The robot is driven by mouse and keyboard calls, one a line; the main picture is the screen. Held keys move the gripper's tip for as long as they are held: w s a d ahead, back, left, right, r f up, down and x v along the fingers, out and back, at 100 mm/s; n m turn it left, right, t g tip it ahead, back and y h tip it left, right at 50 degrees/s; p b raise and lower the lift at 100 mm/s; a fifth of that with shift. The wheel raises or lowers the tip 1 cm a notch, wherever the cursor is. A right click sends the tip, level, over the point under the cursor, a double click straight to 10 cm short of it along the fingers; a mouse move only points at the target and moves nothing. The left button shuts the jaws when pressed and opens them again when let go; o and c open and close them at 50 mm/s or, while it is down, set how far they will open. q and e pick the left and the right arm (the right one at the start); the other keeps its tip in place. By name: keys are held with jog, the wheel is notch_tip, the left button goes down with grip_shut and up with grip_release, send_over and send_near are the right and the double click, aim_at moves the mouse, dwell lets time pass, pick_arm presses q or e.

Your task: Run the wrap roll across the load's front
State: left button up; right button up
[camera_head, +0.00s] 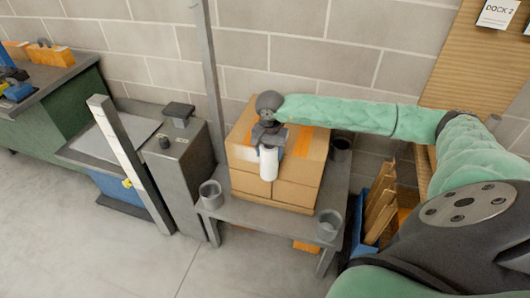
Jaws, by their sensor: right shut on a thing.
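The load is a block of stacked brown cartons (295,193) with orange tape, standing on a grey table (262,214). My right gripper (268,146) is at the front of the load, near its upper left part. It is shut on the white wrap roll (268,165), which hangs upright below it in front of the cartons. The gripper hides part of the roll's top. I cannot tell whether the roll touches the cartons. No stretched film is clearly visible. My left gripper is not in view.
Grey cups stand at the table's front left (210,194) and front right (329,225) corners, and a dark one (341,149) behind. A grey machine (183,170) with a slanted white post (131,165) is at left. A blue bin (366,232) holds cardboard pieces. Floor at front left is clear.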

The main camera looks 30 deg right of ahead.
jog(key=shift+s+d, duration=0.2)
jog(key=s+d+b, duration=0.3)
jog(key=s+d, duration=0.4)
jog(key=s, duration=0.1)
jog(key=shift+s+d+b, duration=0.25)
jog(key=shift+s+b, duration=0.15)
dwell(1.6)
jog(key=shift+d, duration=0.1)
jog(key=shift+s+d+b, duration=0.5)
jog(key=shift+s+d, duration=0.45)
jog(key=shift+c, duration=0.5)
jog(key=shift+w+a, duration=0.1)
jog(key=shift+w, duration=0.05)
jog(key=shift+w+a+b, duration=0.35)
jog(key=shift+w+a, duration=0.55)
jog(key=shift+w, duration=0.05)
